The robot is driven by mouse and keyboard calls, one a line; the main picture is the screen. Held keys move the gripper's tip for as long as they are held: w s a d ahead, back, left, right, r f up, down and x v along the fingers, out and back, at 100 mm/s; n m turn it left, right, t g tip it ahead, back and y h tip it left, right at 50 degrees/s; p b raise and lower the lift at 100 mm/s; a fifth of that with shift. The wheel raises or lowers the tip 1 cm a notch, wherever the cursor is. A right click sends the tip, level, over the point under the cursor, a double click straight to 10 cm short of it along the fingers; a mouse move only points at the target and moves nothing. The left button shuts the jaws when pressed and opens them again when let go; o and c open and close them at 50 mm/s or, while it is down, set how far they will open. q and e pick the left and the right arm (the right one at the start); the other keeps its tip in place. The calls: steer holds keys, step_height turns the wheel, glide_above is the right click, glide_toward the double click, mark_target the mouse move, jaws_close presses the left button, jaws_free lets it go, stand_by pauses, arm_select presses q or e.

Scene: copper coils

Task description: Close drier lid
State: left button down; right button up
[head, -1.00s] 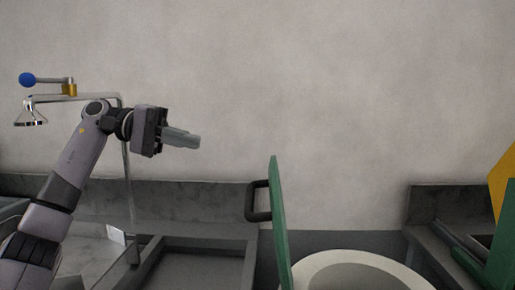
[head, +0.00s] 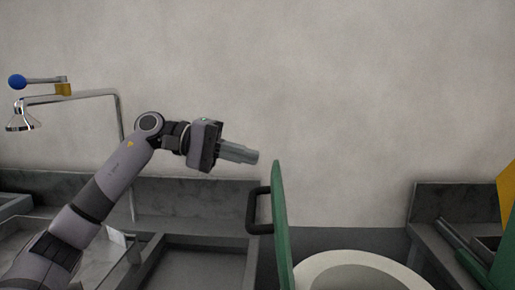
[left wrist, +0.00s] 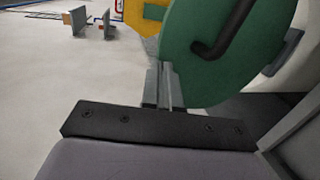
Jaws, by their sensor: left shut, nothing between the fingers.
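The drier lid (head: 281,225) is green and stands upright, open, seen nearly edge-on at the left of the round white drier opening (head: 358,262). Its dark handle (head: 256,210) sticks out from its left face. My left gripper (head: 256,156) is shut and empty, just up and left of the lid's top edge in the head view. In the left wrist view the lid (left wrist: 222,75) shows as a round green disc with its dark bent handle (left wrist: 225,38), beyond my shut fingers (left wrist: 161,87). I cannot tell whether the fingers touch the lid. My right gripper is out of view.
A grey sink basin (head: 196,262) lies left of the lid. A shower head (head: 21,117) on a pipe with a blue knob stands at the far left. A grey counter (head: 428,232) is on the right, with green and yellow panels at the edge.

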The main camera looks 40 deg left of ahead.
mark_target(275, 162)
arm_select(q)
steer(key=shift+p+x, duration=0.45)
steer(key=shift+x, duration=1)
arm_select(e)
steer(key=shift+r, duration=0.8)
arm_select(q)
steer(key=shift+w+r, duration=0.1)
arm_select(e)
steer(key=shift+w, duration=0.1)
